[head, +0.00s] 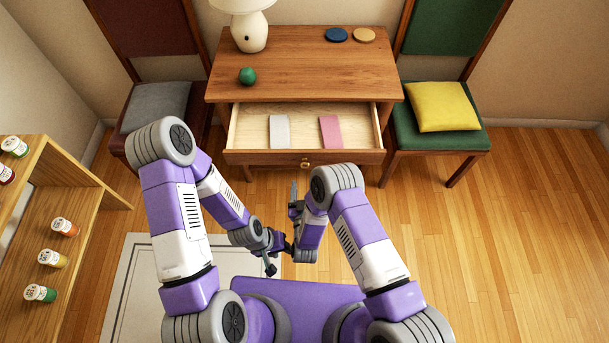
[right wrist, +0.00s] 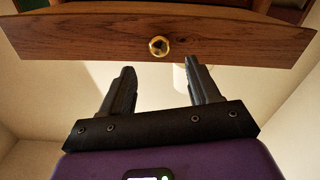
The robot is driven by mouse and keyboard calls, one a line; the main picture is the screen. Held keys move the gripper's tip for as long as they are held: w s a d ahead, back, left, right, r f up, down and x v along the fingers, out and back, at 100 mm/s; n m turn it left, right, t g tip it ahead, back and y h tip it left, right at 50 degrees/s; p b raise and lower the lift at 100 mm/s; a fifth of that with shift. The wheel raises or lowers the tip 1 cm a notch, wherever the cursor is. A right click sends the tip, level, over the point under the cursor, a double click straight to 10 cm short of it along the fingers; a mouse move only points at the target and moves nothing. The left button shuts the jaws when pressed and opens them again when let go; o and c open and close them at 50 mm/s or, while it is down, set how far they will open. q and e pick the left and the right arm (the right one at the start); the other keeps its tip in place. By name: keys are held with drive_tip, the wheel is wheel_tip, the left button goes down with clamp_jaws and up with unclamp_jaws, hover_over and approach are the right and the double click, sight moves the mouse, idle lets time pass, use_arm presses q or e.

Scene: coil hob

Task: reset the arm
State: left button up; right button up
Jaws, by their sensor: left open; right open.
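The wooden desk's drawer (head: 250,158) is pulled open, with a brass knob (head: 305,163) on its front. The knob also shows in the right wrist view (right wrist: 158,46). My right gripper (head: 294,198) is below the drawer front in the head view. In the right wrist view its two fingers are apart and empty (right wrist: 165,82), with the knob beyond them and not between them.
In the drawer lie a grey-white piece (head: 280,131) and a pink piece (head: 331,131). A lamp (head: 250,30), a green ball (head: 247,75) and two discs (head: 336,35) are on the desk. Chairs flank it. A jar shelf (head: 85,205) stands left; the right floor is clear.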

drive_tip(key=shift+s, duration=0.5)
drive_tip(key=s+d+f+m+g+p, duration=0.25)
drive_tip(key=d+f+g, duration=0.25)
drive_tip(key=d+g, duration=0.35)
drive_tip(key=s+d+r+m+g+y, duration=0.1)
drive_tip(key=s+g, duration=0.3)
drive_tip(key=s, duration=0.4)
drive_tip(key=s+d+r+m+g+y, duration=0.1)
drive_tip(key=s+d+r+m+g, duration=0.1)
drive_tip(key=s, duration=0.6)
drive_tip(key=d+r+g, duration=0.1)
drive_tip(key=d+g, duration=0.1)
drive_tip(key=g, duration=0.1)
drive_tip(key=shift+s+y+p, duration=0.15)
drive_tip(key=shift+y+p, duration=0.15)
